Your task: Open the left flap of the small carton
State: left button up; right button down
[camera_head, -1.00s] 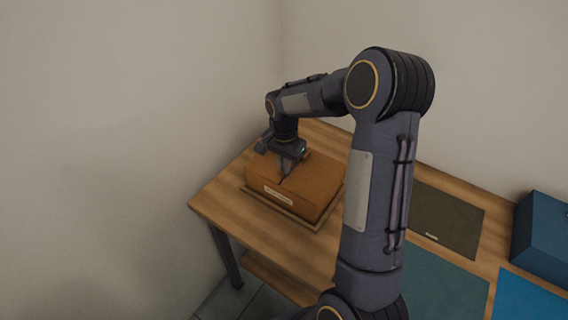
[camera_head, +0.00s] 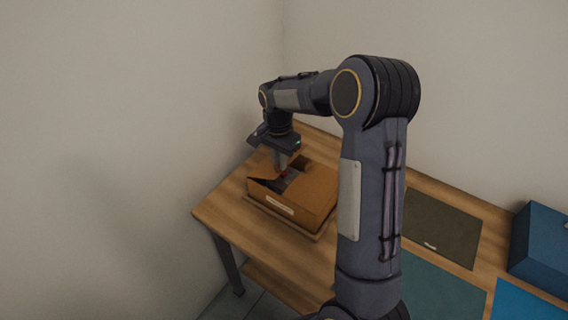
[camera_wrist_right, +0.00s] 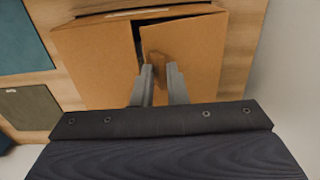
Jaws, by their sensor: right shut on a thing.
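The small brown carton (camera_head: 315,193) stands on the wooden table, with a pale label on its near side. Its left flap (camera_head: 262,168) is tilted up, and a dark gap shows beside it. In the right wrist view, the left flap (camera_wrist_right: 200,50) is on the right, and the other flap (camera_wrist_right: 95,60) lies across the gap, looking flat. My right gripper (camera_head: 281,169) is over the carton's top, shut on the left flap near its inner edge. Its fingers (camera_wrist_right: 161,75) also show in the wrist view. My left gripper is not in view.
The carton sits on a low wooden tray or board (camera_head: 322,235). A dark mat (camera_head: 440,228), a teal mat (camera_head: 440,290) and a blue box (camera_head: 540,240) lie to the right. Walls stand close behind and left. My right arm covers part of the table.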

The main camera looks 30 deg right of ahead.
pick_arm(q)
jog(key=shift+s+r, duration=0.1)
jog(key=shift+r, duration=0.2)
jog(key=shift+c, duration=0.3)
